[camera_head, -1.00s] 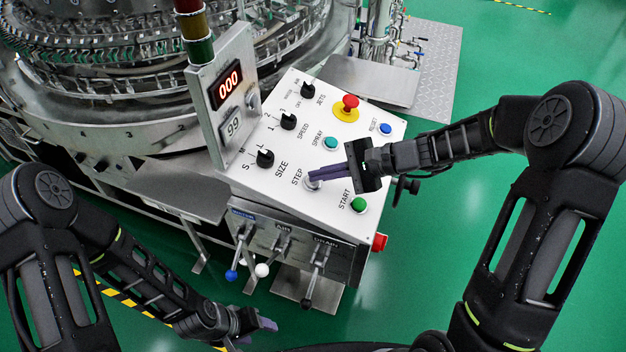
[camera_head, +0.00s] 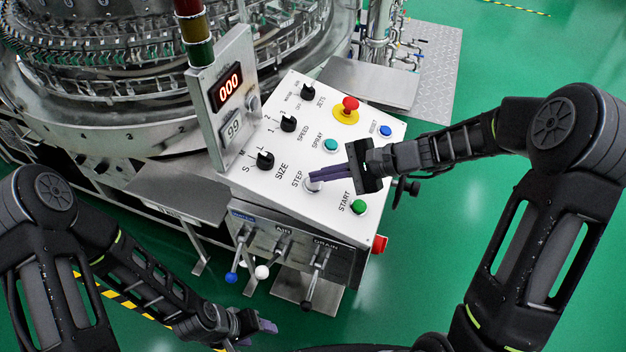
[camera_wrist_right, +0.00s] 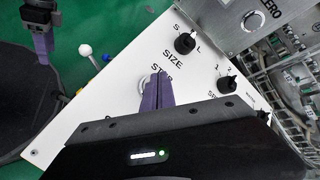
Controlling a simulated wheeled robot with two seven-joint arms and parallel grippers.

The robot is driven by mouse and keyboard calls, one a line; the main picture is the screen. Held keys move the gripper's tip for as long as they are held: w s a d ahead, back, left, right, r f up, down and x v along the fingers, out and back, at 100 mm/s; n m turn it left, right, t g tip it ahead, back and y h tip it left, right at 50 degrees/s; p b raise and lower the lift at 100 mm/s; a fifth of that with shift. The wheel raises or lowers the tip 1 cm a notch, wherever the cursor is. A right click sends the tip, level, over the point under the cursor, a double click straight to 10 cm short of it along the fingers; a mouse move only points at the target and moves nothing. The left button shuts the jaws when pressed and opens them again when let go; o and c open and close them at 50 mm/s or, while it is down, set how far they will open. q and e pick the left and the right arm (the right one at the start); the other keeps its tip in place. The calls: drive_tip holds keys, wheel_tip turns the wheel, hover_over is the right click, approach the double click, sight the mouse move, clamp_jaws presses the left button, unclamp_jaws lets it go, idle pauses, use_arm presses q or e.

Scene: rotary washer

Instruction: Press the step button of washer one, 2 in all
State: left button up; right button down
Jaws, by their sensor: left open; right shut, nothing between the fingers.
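The white control panel (camera_head: 290,150) carries the step button (camera_head: 313,184), a pale round button beside the word STEP. My right gripper (camera_head: 314,177) is shut and empty, its purple fingertips over the step button and partly hiding it. The right wrist view shows the shut fingers (camera_wrist_right: 155,84) at the button's edge, with part of the button (camera_wrist_right: 146,82) visible. I cannot tell whether they touch or whether the button is pushed in. The red display (camera_head: 229,84) reads 000. My left gripper (camera_head: 268,326) is open, low in front of the machine.
The green start button (camera_head: 358,206), teal spray button (camera_head: 331,145), blue reset button (camera_head: 386,130) and red stop button (camera_head: 350,104) are nearby. The size knob (camera_head: 265,160) is to the left. Levers (camera_head: 312,285) hang below the panel. Green floor lies open to the right.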

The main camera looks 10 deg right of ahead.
drive_tip(key=shift+r, duration=0.4)
drive_tip(key=r+p, duration=0.2)
drive_tip(key=r, duration=0.1)
drive_tip(key=d+r+p, duration=0.1)
drive_tip(key=shift+s+d+r, duration=0.1)
drive_tip(key=shift+s+r, duration=0.2)
drive_tip(key=shift+s, duration=0.1)
idle(0.7)
